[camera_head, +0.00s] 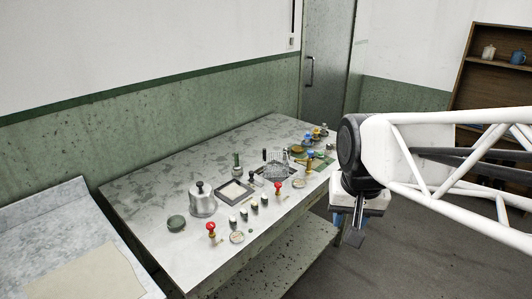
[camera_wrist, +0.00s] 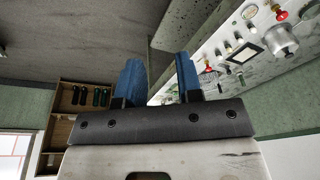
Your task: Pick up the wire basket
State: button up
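The wire basket (camera_head: 276,168) is a small grey mesh container. It stands among other items toward the right half of the grey worktable (camera_head: 150,205) in the head view. I cannot pick it out with certainty in the wrist view. My gripper (camera_head: 354,236) hangs off the table's right edge in the head view, apart from the basket and to its right. In the wrist view my gripper (camera_wrist: 158,72) shows two blue fingers with a clear gap between them, and nothing is held there.
The table's far left is clear. A wooden shelf (camera_head: 490,75) stands at the back right.

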jog(key=w+a+f+m+g, duration=0.15)
jog(key=w+m, duration=0.25)
jog(key=w, duration=1.2)
jog(key=w+a+m, duration=0.2)
jog(key=w+m, duration=0.2)
jog(key=w, duration=1.2)
jog(key=w+a+f+m, duration=0.1)
jog(key=w+f+m, duration=0.1)
jog(key=w+f, duration=0.4)
jog(key=w+a+f+m, duration=0.2)
jog(key=w+f, duration=0.4)
jog(key=w, duration=0.6)
jog(key=w+a+f+m+g, duration=0.1)
jog(key=w+f+m, duration=0.2)
jog(key=w+f, duration=0.3)
jog(key=shift+w+a+f+m, duration=0.15)
jog(key=shift+w+a+m, duration=0.05)
jog(key=shift+w, duration=0.65)
jog(key=shift+w+a+f+m, duration=0.1)
jog(key=shift+w+a+m, duration=0.1)
jog(key=shift+w, duration=0.6)
jog(key=shift+f, duration=1.25)
jog(key=shift+f, duration=0.1)
